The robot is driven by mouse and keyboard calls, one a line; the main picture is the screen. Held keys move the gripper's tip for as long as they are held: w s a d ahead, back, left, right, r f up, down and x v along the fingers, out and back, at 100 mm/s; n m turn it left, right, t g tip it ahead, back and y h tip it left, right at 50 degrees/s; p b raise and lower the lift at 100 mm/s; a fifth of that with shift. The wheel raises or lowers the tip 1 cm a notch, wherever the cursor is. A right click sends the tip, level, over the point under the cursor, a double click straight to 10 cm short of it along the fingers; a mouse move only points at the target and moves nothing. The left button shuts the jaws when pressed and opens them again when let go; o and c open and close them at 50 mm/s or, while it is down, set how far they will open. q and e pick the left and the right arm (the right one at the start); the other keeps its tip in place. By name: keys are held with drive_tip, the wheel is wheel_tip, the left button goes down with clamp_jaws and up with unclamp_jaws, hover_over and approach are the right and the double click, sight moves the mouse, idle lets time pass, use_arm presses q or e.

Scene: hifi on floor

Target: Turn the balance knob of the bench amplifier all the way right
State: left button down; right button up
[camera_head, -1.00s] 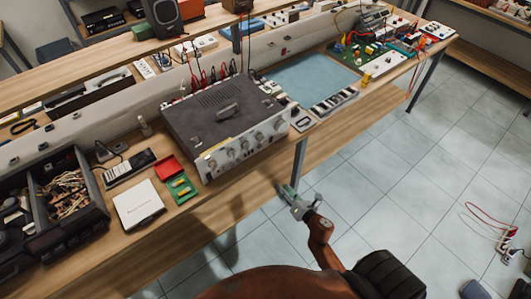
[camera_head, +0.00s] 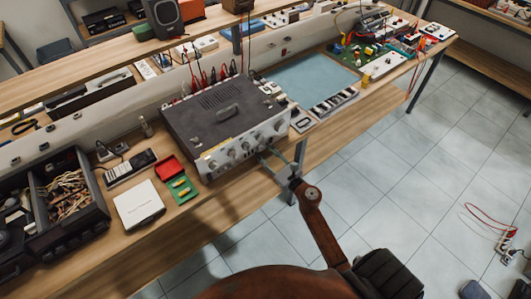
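The bench amplifier (camera_head: 215,108) is a dark-topped box with a handle on top and a silver front panel. It stands on the wooden bench, its front turned toward me. Several round knobs run along the panel, but their labels are too small to read, so I cannot tell which is the balance knob. My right gripper (camera_head: 266,156) is at the lower right part of the panel, with its two thin fingers apart. I cannot tell whether a fingertip touches the panel or a knob. My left gripper is out of view.
Left of the amplifier are a red tray (camera_head: 168,166), a green board (camera_head: 182,189), a white box (camera_head: 138,204) and a black bin (camera_head: 65,205) of wires. A blue mat (camera_head: 305,80) lies to the right. The tiled floor in front is mostly clear.

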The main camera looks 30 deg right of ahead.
drive_tip(key=shift+c, duration=0.7)
clamp_jaws()
